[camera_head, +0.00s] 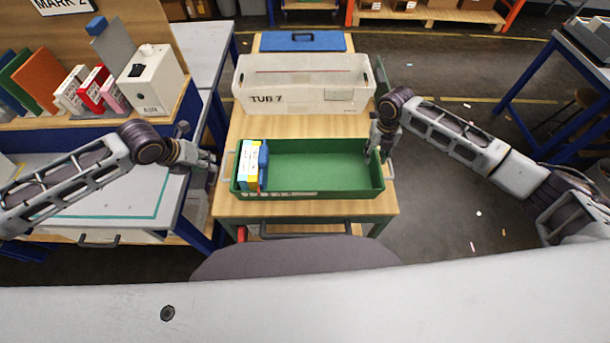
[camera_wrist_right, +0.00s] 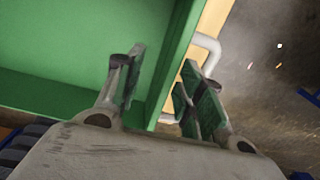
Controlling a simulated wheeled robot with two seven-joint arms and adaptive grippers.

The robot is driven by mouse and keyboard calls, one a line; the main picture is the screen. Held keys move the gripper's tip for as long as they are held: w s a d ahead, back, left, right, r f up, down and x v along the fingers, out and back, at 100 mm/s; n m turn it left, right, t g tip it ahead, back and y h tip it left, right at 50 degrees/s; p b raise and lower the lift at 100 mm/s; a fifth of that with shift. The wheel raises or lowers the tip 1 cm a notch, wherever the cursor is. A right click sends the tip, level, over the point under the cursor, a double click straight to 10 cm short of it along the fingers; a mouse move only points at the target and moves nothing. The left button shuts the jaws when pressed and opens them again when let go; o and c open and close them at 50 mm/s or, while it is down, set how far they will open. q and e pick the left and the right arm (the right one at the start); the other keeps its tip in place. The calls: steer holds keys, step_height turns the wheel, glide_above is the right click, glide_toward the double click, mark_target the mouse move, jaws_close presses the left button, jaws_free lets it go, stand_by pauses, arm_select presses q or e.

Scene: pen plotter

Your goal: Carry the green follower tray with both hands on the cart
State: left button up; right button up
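The green follower tray (camera_head: 315,180) sits on the wooden cart (camera_head: 300,208), with white, yellow and blue boxes (camera_head: 250,165) upright at its left end. It has a pale handle at each end; the right one (camera_wrist_right: 206,50) shows in the right wrist view. My right gripper (camera_head: 378,155) is at the tray's right end. In the right wrist view its fingers (camera_wrist_right: 160,90) are apart, one over the tray's inside and one outside near the handle, with the rim between them. My left gripper (camera_head: 210,167) is beside the left handle; its fingers are too small to tell their opening.
A clear tub (camera_head: 300,88) marked TUB 7 stands behind the tray on the cart, with a blue flat piece (camera_head: 303,41) beyond. A workbench (camera_head: 110,205) with folders and boxes stands close on the left. Open floor (camera_head: 450,220) lies on the right.

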step_height(320, 180, up, 5)
steer(key=shift+r, duration=0.1)
stand_by(0.3)
stand_by(0.6)
